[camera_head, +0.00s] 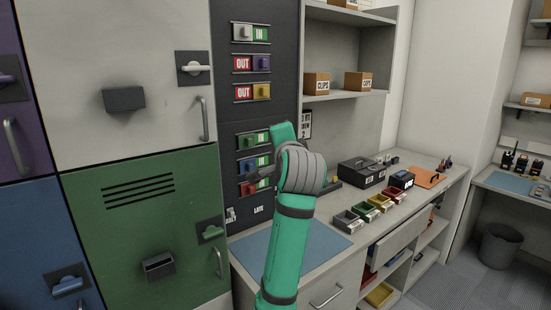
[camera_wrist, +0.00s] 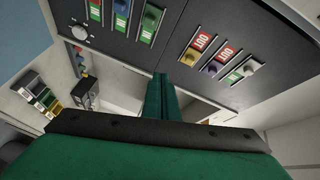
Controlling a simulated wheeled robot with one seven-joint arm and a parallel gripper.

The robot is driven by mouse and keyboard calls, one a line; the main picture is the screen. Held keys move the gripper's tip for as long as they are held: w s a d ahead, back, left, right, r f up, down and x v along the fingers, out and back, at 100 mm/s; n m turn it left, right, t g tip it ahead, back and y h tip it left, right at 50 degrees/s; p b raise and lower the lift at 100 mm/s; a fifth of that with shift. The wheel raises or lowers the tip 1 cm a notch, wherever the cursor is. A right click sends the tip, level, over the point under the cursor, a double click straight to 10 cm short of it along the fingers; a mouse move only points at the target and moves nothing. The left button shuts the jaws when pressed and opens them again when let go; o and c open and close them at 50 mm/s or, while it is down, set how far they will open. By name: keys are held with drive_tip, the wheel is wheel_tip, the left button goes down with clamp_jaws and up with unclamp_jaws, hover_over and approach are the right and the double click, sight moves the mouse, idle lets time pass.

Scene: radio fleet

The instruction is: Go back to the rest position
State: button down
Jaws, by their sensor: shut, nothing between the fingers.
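My gripper shows in the wrist view, its two green fingers (camera_wrist: 161,85) pressed together with nothing between them. They point toward a dark board (camera_wrist: 183,20) of sliding IN/OUT tags and appear apart from it, though the exact gap is hard to judge. In the head view my green and grey arm rises from the bottom centre. Its wrist stands in front of the board (camera_head: 270,112), over the counter, and hides part of the lower tag rows. The fingertips are hard to make out there.
Lockers, including a green one (camera_head: 145,232), stand left. A shelf (camera_head: 345,96) with boxes hangs above. A waste bin (camera_head: 499,246) stands on the floor at right.

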wheel_tip(320, 180, down, 16)
drive_tip(key=d+n+h, duration=0.1)
drive_tip(key=s+f+n, duration=0.2)
drive_tip(key=s+f, duration=0.4)
drive_tip(key=f, duration=0.5)
drive_tip(key=s+d+f+n+h, duration=0.1)
drive_tip(key=s+f, duration=0.5)
drive_tip(key=f, duration=0.5)
drive_tip(key=s+f+n, duration=0.2)
drive_tip(key=s+f, duration=0.4)
drive_tip(key=f, duration=0.5)
drive_tip(key=s+a+f+n+g, duration=0.15)
drive_tip(key=s+f, duration=0.35)
drive_tip(key=s, duration=0.6)
drive_tip(key=s+d+f+n, duration=0.15)
drive_tip(key=s+f, duration=0.25)
drive_tip(key=s, duration=0.6)
drive_tip(key=s+a+r+n, duration=0.1)
drive_tip(key=s+r+n, duration=0.1)
drive_tip(key=s, duration=0.9)
drive_tip(key=s+a+r+n, duration=0.2)
drive_tip(key=s, duration=0.9)
drive_tip(key=shift+r, duration=0.15)
